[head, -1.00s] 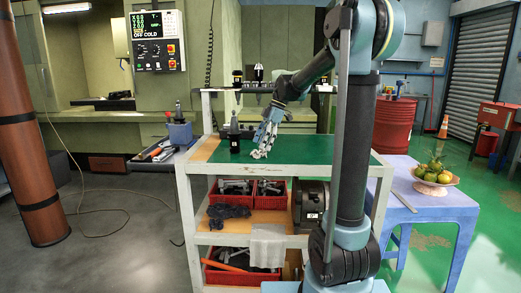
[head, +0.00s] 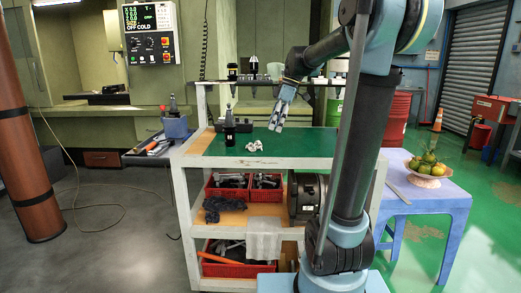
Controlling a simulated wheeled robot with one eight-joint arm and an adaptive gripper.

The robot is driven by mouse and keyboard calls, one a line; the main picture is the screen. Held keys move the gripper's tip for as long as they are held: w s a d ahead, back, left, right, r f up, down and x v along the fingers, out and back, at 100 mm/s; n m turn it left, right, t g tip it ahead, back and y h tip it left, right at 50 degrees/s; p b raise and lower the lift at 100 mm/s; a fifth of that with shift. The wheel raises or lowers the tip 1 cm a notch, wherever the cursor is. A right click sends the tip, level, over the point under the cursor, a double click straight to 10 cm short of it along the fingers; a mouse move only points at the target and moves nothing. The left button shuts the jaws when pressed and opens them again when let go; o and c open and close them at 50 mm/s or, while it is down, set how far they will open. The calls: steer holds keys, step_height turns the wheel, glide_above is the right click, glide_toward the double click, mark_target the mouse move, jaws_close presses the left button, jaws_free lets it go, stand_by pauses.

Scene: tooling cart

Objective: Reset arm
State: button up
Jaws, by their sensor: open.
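My gripper (head: 278,125) hangs above the green top of the tooling cart (head: 215,143), near its middle. It points down and is empty, with its jaws open. A small white and grey object (head: 253,146) lies on the green top, below and to the left of my gripper, and apart from it. A black tool holder (head: 229,127) stands upright on the left part of the cart top.
More tool holders (head: 254,66) stand on the cart's raised back shelf. Red bins (head: 222,190) sit on the lower shelves. A blue table (head: 425,198) with a fruit bowl (head: 431,181) stands to the right. A machine control panel (head: 151,32) is at the back left.

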steer(key=s+d+f+m+t+h, duration=0.1)
steer(key=s+d+f+m, duration=0.3)
steer(key=s+f, duration=0.4)
steer(key=s+d+f+m+t+h, duration=0.1)
steer(key=s+d+f+m, duration=0.3)
steer(key=s+f+m, duration=0.3)
steer(key=s+d+f+m+t+h, duration=0.1)
steer(key=s+d+f+m, duration=0.4)
steer(key=s+f, duration=0.4)
steer(key=s+m, duration=0.1)
steer(key=s, duration=0.2)
steer(key=shift+f+h, duration=0.2)
steer(key=shift+h, duration=0.2)
steer(key=shift+s, duration=0.1)
